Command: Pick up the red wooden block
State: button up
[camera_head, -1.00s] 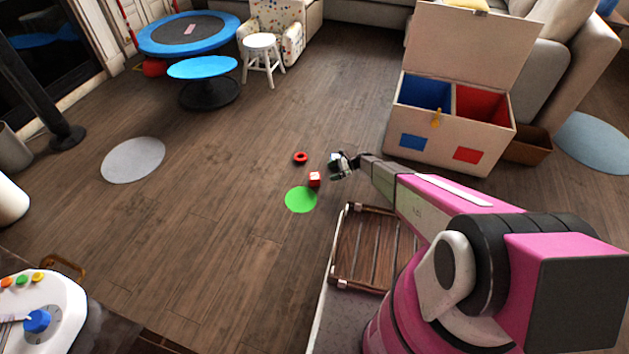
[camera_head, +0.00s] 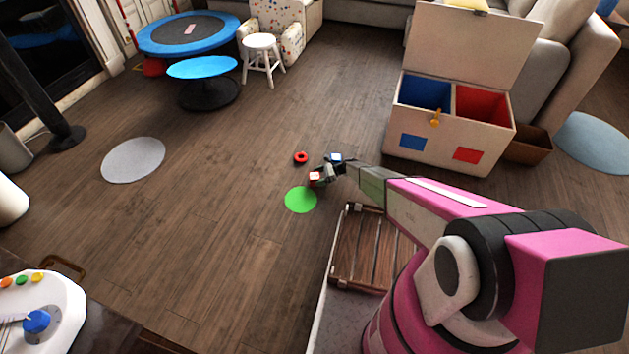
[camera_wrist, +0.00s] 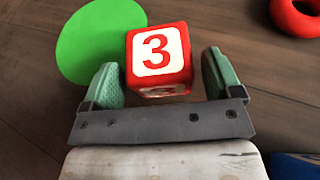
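The red wooden block (camera_wrist: 158,62) has white faces with a red 3. It sits on the floor just beside the green disc (camera_wrist: 92,40). My gripper (camera_wrist: 163,80) is open, with its green fingers on either side of the block's near part. Whether the fingers touch the block I cannot tell; a small gap shows on both sides. In the head view, the block (camera_head: 314,178) is at the tip of my gripper (camera_head: 321,174), near the green disc's upper right edge.
A red ring (camera_head: 301,158) lies just beyond the block. A blue object (camera_head: 335,158) lies close behind my gripper. The toy chest (camera_head: 440,145) with blue and red compartments stands at the right.

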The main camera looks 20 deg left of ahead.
jog(key=c, duration=0.7)
jog(key=shift+r, duration=0.2)
